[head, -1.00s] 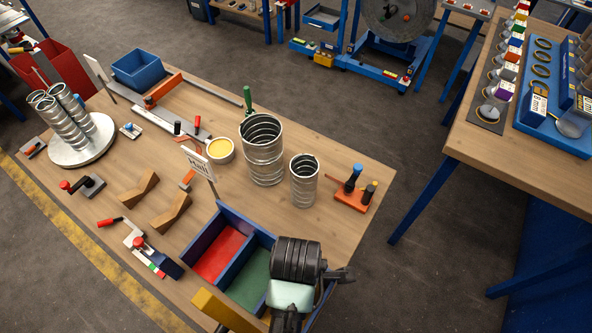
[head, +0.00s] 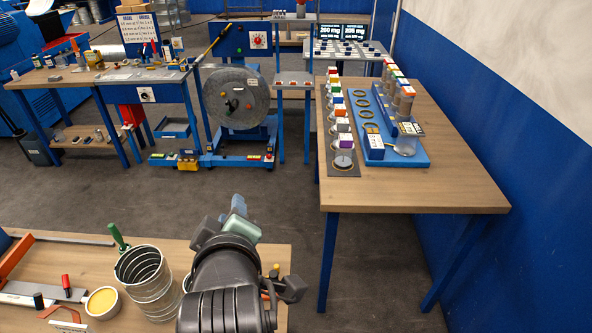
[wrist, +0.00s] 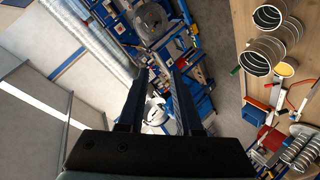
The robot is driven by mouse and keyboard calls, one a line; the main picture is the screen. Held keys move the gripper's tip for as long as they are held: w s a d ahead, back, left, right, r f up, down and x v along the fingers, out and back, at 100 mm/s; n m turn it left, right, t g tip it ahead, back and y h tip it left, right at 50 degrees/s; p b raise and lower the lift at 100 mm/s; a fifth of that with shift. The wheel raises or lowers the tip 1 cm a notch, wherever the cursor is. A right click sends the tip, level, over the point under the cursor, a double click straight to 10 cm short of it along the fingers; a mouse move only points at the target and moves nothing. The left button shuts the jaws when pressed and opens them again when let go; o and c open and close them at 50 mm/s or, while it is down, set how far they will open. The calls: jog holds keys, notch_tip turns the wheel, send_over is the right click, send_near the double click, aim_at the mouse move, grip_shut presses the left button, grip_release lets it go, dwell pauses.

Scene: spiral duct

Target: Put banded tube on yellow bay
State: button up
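A wide ribbed metal tube (head: 146,284) stands at the near table, a green handle sticking up at its rim. It also shows in the wrist view (wrist: 258,55). A narrower ribbed tube (wrist: 270,16) stands beside it; in the head view my arm mostly hides it. I cannot tell which is the banded tube. The yellow bay cannot be made out in either current view. My gripper (head: 238,207) is raised above the near table's far edge. Its fingers (wrist: 160,105) are apart, with nothing between them.
A yellow-filled bowl (head: 102,302) stands left of the wide tube. A right-hand table (head: 450,170) carries a blue rack (head: 395,158) and colour-capped cylinders. A wheeled blue reel stand (head: 237,100) is behind. Open floor (head: 290,200) lies between.

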jog(key=d+r+m+t, duration=0.2)
jog(key=r+m+t, duration=0.1)
jog(key=r, duration=0.6)
jog(key=d+r+m+t, duration=0.2)
jog(key=d+r+t, duration=0.1)
jog(key=r, duration=0.6)
jog(key=s+d+r+m+t+h, duration=0.1)
jog(key=s+r+m+t, duration=0.1)
jog(key=r, duration=0.4)
jog(key=s+d+r+m+t+h, duration=0.1)
jog(key=s+d+r+m+t, duration=0.1)
jog(key=s+r, duration=0.3)
jog(key=s+d+r+m+t, duration=0.1)
jog(key=s+r+m+t, duration=0.2)
jog(key=r, duration=0.6)
jog(key=shift+s+d+t+h, duration=0.4)
jog(key=shift+s+t, duration=0.1)
jog(key=shift+t, duration=0.3)
jog(key=shift+f, duration=0.1)
